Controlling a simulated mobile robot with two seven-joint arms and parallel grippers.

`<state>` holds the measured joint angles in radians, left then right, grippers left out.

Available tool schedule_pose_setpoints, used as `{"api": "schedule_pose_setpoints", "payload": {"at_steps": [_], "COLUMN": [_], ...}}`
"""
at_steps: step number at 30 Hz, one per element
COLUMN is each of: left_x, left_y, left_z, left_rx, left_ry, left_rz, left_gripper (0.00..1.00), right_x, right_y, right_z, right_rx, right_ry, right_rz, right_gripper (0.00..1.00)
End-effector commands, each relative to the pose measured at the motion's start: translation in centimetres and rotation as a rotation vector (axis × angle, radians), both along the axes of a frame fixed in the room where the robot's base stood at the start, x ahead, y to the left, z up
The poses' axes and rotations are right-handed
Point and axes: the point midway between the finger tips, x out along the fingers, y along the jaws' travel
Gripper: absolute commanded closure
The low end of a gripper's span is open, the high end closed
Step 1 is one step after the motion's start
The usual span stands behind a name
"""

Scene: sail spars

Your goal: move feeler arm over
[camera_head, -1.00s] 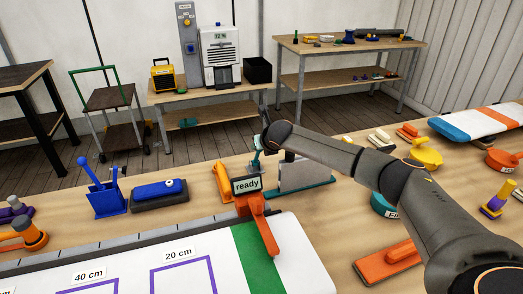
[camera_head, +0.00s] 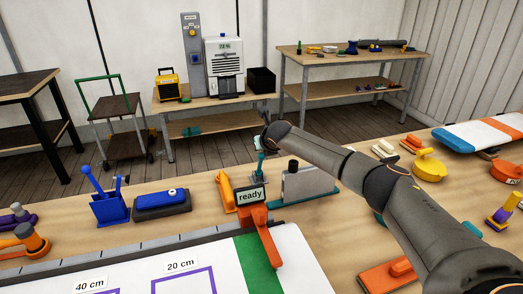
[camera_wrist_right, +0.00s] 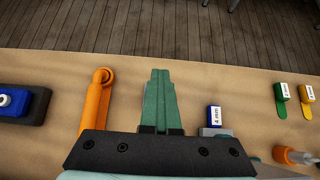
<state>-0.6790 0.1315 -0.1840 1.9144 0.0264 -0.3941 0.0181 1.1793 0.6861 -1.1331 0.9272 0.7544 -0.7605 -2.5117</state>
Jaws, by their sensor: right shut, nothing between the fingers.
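An orange unit with a dark "ready" display (camera_head: 250,196) stands at the back edge of the white board. Its orange arm (camera_head: 264,243) reaches forward over the board's green strip. A second orange bar (camera_head: 226,190) with a rounded end stands just behind and left of the display; it also shows in the right wrist view (camera_wrist_right: 97,100). I cannot tell for sure which is the feeler arm. My right gripper (camera_head: 259,162) has teal fingers, shut and empty, behind the display. In the wrist view the fingers (camera_wrist_right: 159,100) are right of the orange bar and apart from it. My left gripper is out of view.
A grey plate on a teal base (camera_head: 305,186) stands right of the display. A blue block on a dark base (camera_head: 162,203) and a blue holder (camera_head: 108,208) stand to the left. A block labelled 4 mm (camera_wrist_right: 214,118) is right of my fingers.

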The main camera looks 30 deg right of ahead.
Motion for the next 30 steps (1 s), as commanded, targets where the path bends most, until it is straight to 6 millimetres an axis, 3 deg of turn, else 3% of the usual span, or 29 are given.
{"api": "schedule_pose_setpoints", "payload": {"at_steps": [10, 21, 30], "left_x": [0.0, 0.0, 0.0], "left_y": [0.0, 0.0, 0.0], "left_z": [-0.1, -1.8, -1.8], "left_rx": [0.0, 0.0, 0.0], "left_ry": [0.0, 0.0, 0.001], "left_rz": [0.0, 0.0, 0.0], "left_gripper": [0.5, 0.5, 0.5], "right_x": [0.2, 2.3, 2.5], "right_y": [0.0, -0.4, -0.5], "right_z": [0.0, 0.5, 0.7], "right_rx": [0.001, 0.003, 0.001], "right_ry": [0.0, -0.002, 0.0], "right_rz": [0.001, 0.0, 0.002], "right_gripper": [1.0, 1.0, 1.0]}}
